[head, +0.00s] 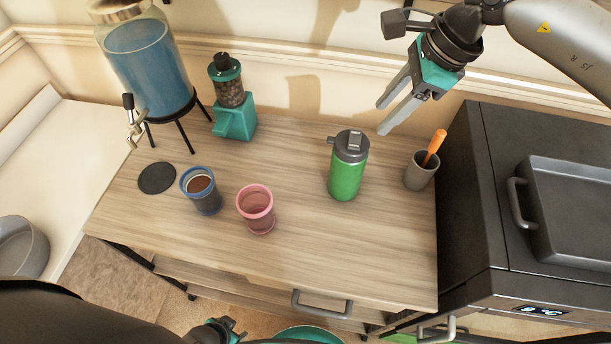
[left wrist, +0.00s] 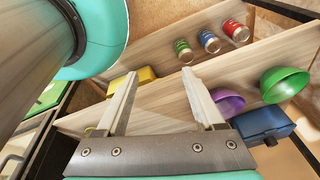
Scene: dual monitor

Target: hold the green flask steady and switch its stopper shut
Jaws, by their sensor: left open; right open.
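The green flask (head: 346,180) stands upright on the wooden table (head: 290,160), right of its middle. Its dark grey lid (head: 345,153) carries a small grey stopper tab (head: 354,140); I cannot tell whether it is open or shut. My right gripper (head: 381,117) is open and empty, above and to the right of the flask, apart from it. My left gripper (head: 222,331) is low at the bottom edge of the head view, in front of the table and far from the flask. In the left wrist view it is open and empty (left wrist: 160,84), facing shelves below.
A pink cup (head: 257,222), a blue cup (head: 201,202) and a black coaster (head: 157,178) lie left of the flask. A grinder (head: 235,120) and glass dispenser (head: 148,70) stand behind. A utensil cup (head: 419,178) and dark grill (head: 540,230) are right. Shelves hold cans (left wrist: 209,41) and bowls (left wrist: 284,84).

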